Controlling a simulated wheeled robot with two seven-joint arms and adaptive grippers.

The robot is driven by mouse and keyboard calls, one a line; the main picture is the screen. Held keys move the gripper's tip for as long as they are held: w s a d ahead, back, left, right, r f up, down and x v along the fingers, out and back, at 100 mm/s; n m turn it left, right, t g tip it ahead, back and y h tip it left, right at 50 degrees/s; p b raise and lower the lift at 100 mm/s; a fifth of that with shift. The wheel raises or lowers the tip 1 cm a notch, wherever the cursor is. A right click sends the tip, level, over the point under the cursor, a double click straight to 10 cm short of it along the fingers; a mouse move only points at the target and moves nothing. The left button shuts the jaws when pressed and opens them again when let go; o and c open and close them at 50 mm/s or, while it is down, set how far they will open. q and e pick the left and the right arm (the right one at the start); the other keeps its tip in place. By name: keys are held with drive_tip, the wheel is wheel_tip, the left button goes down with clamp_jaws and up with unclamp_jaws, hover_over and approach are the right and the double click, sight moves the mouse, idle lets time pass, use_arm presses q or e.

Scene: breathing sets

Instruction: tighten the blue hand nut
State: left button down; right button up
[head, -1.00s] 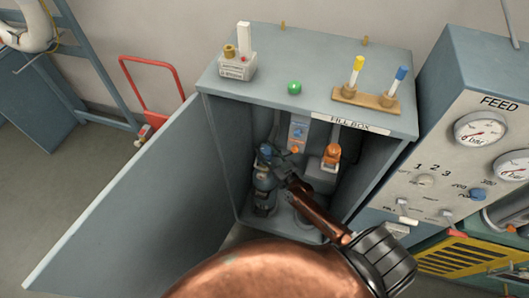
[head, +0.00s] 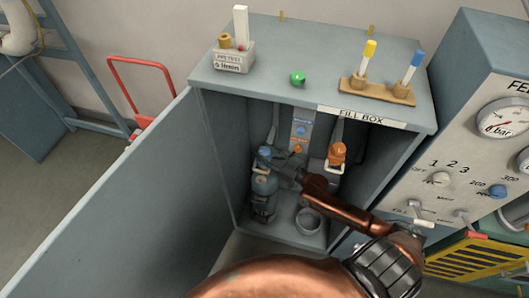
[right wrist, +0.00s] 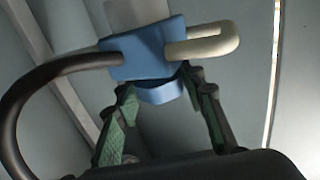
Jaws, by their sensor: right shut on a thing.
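The blue hand nut (right wrist: 158,92) is a short blue cylinder under a blue valve block (right wrist: 145,50) in the right wrist view. A dark hose and a pale loop come out of the block. My right gripper (right wrist: 160,98) has its green-padded fingers on either side of the nut, shut on it. In the head view the blue fitting (head: 264,153) sits atop a dark blue-grey cylinder (head: 264,188) standing upright inside the fill box (head: 357,117). My right gripper (head: 281,167) reaches it from the right and partly hides it. My left gripper is not in view.
The box door (head: 120,200) stands open to the left. The feed panel (head: 460,150) stands close on the right. Pegs and a green button (head: 298,78) are on top.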

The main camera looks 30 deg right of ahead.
drive_tip(key=o, duration=1.2)
drive_tip(key=shift+c, duration=0.2)
drive_tip(key=v, duration=1.2)
drive_tip(key=shift+d, duration=0.1)
